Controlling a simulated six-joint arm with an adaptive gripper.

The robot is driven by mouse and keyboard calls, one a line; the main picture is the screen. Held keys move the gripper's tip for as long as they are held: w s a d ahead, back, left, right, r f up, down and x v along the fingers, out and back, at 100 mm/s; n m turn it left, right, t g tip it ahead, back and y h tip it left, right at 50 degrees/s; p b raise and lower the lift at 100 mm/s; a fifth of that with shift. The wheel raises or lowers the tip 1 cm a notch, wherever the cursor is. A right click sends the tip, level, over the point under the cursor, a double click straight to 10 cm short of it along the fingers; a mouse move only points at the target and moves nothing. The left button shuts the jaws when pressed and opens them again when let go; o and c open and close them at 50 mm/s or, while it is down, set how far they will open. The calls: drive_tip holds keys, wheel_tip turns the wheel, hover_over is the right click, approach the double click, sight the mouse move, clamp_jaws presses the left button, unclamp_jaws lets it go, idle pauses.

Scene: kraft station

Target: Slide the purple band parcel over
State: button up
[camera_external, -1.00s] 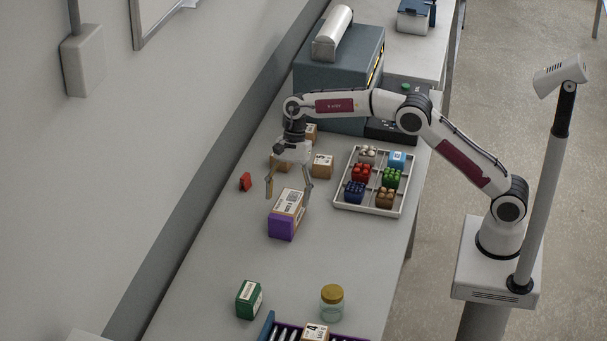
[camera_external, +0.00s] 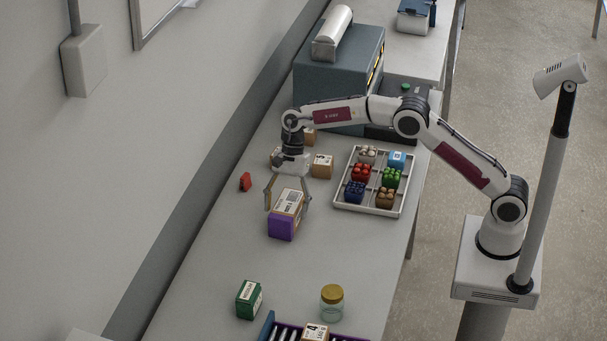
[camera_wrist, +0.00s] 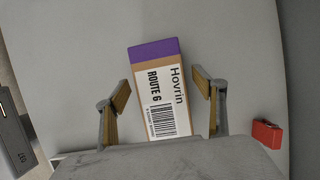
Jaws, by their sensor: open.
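The purple band parcel (camera_external: 287,214) is a brown box with a white label and a purple end. It lies on the grey table, its purple end toward the front of the external view. In the wrist view the parcel (camera_wrist: 158,90) shows the label words "Hovrin" and "ROUTE 6". My gripper (camera_external: 287,207) is open, pointing down over the parcel, with one finger on each side of it. In the wrist view my gripper (camera_wrist: 163,88) shows a small gap between each finger and the parcel. It holds nothing.
A red object (camera_external: 245,181) lies to the left. Small brown boxes (camera_external: 321,166) stand behind, and a white tray (camera_external: 340,203) of coloured blocks is at the right. A green box (camera_external: 249,299) and a jar (camera_external: 332,303) stand in front. The table between them and the parcel is clear.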

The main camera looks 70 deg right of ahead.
sight(284, 220)
drive_tip(key=shift+x, duration=2.05)
drive_tip(key=c, duration=1.5)
